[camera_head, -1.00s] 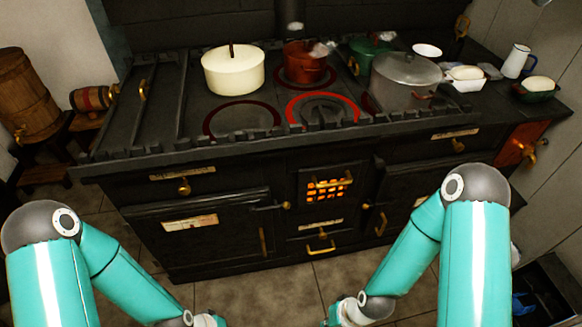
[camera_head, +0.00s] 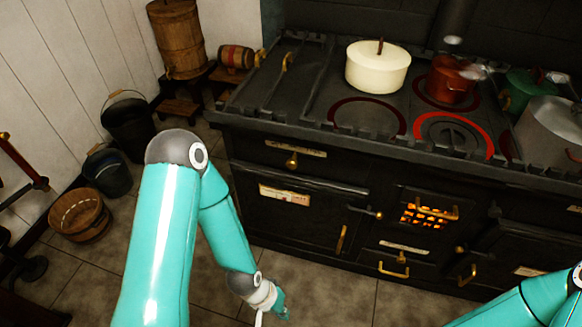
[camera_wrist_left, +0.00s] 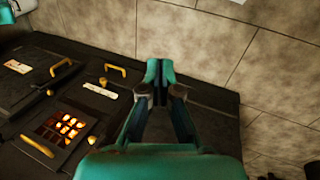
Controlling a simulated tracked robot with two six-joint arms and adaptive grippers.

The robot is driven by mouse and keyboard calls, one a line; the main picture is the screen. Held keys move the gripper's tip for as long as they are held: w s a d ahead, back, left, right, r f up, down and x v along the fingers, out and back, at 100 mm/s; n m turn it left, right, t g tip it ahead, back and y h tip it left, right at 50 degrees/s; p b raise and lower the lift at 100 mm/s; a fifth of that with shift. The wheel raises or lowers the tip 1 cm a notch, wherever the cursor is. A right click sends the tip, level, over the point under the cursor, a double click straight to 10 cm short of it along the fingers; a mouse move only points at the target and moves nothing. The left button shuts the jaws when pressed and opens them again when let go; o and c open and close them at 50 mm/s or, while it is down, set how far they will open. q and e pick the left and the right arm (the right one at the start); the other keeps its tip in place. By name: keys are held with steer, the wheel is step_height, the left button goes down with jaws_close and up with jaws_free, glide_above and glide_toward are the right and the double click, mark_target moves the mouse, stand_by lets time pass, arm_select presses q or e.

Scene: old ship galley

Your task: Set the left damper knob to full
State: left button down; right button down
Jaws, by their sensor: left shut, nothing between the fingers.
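The left damper knob appears to be the small brass knob (camera_head: 291,160) on the stove's upper left front, just under a paper label (camera_head: 295,148). My left gripper (camera_head: 282,312) is low in front of the stove, over the floor tiles and well below the knob, touching nothing visible. In the left wrist view my left gripper (camera_wrist_left: 158,72) is shut and empty. That view shows the stove front turned on its side, with small brass knobs (camera_wrist_left: 102,81); I cannot tell which knobs these are. My right gripper is out of view.
The black stove (camera_head: 300,235) has a glowing grate (camera_head: 422,216) and brass handles (camera_head: 393,270). A cream pot (camera_head: 377,70) and red pot (camera_head: 450,82) stand on top. A wooden tub (camera_head: 82,215) and dark buckets (camera_head: 128,125) stand at left. Floor before the stove is clear.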

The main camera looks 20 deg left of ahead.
arm_select(q)
steer(key=c, duration=1.5)
jaws_free()
steer(key=shift+w, duration=0.1)
steer(key=shift+c, duration=0.2)
steer(key=o, duration=0.8)
steer(key=w+a+t, duration=0.1)
steer(key=w, duration=0.2)
steer(key=w+a+r+t+y, duration=0.1)
steer(key=w+t, duration=0.1)
steer(key=w, duration=0.1)
steer(key=w+a+r+m+t, duration=0.1)
steer(key=w, duration=0.2)
steer(key=shift+a+b, duration=0.1)
steer(key=shift+b, duration=0.2)
steer(key=t+y+b, duration=0.4)
steer(key=t, duration=0.5)
glide_toward(291, 165)
steer(key=p+x, duration=0.1)
steer(key=x, duration=1)
steer(key=shift+p, duration=0.3)
jaws_close()
